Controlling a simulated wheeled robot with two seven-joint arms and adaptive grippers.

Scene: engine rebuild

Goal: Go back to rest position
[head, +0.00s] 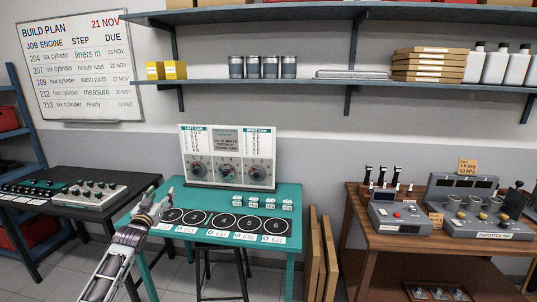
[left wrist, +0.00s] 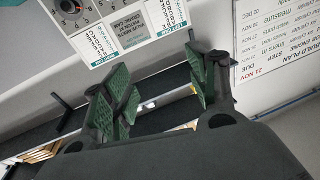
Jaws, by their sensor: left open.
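My left gripper (head: 152,208) is over the left front edge of the teal table (head: 290,195), near the leftmost black ring on it. In the left wrist view the left gripper (left wrist: 160,90) shows its two green-padded fingers spread apart, with nothing between them. The left arm comes in from the lower left of the head view. My right gripper is in neither view.
A dial panel (head: 228,157) stands at the back of the teal table, behind several black rings (head: 221,220) and small labelled pieces. A dark bench (head: 110,178) is at left, a brown bench (head: 385,252) at right. A stool (head: 222,270) stands below the table.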

